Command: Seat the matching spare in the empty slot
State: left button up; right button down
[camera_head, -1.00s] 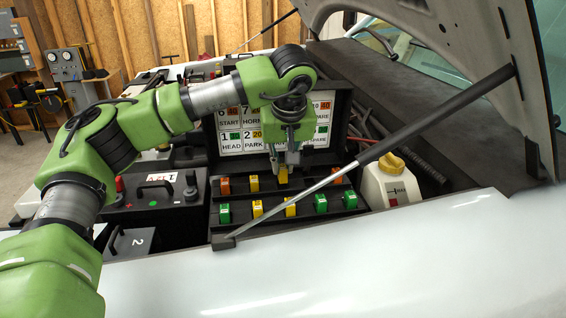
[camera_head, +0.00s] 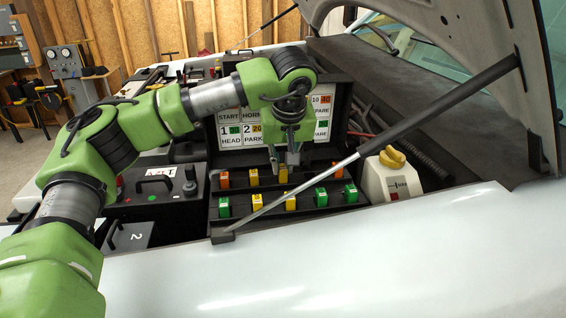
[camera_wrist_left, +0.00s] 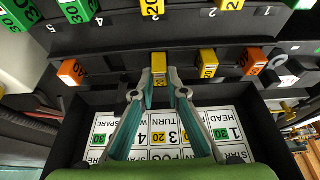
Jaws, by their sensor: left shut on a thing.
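A yellow fuse (camera_wrist_left: 159,66) is between the fingertips of my left gripper (camera_wrist_left: 160,80), which is shut on it. In the head view, my left gripper (camera_head: 291,161) reaches down over the upper row of the black fuse box (camera_head: 238,190), and the held yellow fuse (camera_head: 283,174) shows under it. The held fuse lines up with the upper row, roughly level with its neighbours. I cannot tell whether it is fully seated. Beside it in the wrist view are another yellow fuse (camera_wrist_left: 208,62) and an orange fuse (camera_wrist_left: 253,60). A bare gap separates it from the other orange fuse (camera_wrist_left: 72,72).
The lower row holds green (camera_head: 224,206) and yellow fuses (camera_head: 290,201). The labelled lid (camera_head: 243,133) stands open behind my gripper. A hood prop rod (camera_head: 300,192) slants across in front of the box. A white reservoir (camera_head: 391,180) is to the right, a black battery (camera_head: 160,190) to the left.

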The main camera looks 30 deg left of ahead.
pick_arm(q)
jog(key=shift+f, duration=0.4)
dwell(0.4)
jog(key=o, duration=0.9)
jog(key=shift+o, duration=0.2)
jog(key=v, duration=1.2)
jog(key=shift+a, duration=0.1)
